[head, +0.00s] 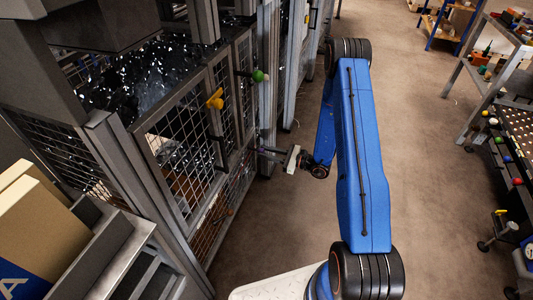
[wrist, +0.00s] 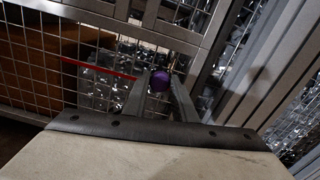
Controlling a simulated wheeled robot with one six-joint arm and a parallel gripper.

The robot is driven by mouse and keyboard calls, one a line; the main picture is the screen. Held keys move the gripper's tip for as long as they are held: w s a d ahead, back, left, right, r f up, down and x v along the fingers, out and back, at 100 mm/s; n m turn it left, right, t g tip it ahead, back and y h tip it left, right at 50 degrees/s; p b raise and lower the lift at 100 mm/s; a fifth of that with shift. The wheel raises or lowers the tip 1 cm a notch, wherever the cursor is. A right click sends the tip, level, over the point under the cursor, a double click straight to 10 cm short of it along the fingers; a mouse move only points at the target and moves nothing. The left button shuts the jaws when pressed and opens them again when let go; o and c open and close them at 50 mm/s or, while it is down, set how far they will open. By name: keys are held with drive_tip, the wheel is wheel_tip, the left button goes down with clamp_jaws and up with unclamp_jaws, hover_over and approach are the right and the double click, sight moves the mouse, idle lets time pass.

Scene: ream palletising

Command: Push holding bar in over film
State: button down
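My gripper (head: 281,154) reaches left from the end of my blue arm towards the mesh fence. In the wrist view its two dark fingers (wrist: 161,90) stand apart. A round purple knob (wrist: 160,81) shows between the fingertips and about fills the gap; I cannot tell whether they touch it. A thin red rod (wrist: 103,70) runs left from near the knob, across the mesh. No holding bar can be made out for certain. Dark, shiny crumpled film (head: 150,85) lies behind the fence, and shiny film (wrist: 105,92) also shows through the mesh in the wrist view.
The mesh fence (head: 140,150) has grey posts and carries a yellow handle (head: 215,99) and a green knob (head: 258,75). Cardboard boxes (head: 35,225) stand lower left. Shelving and a bench (head: 515,130) with coloured balls stand right. The brown floor (head: 425,130) between is clear.

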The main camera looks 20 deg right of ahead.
sight(260, 151)
drive_tip(key=shift+x, duration=1.65)
drive_tip(key=c, duration=1.5)
unclamp_jaws()
drive_tip(key=shift+o, duration=0.2)
drive_tip(key=v, duration=1.7)
drive_tip(key=shift+s+d, duration=0.1)
drive_tip(key=shift+d, duration=0.05)
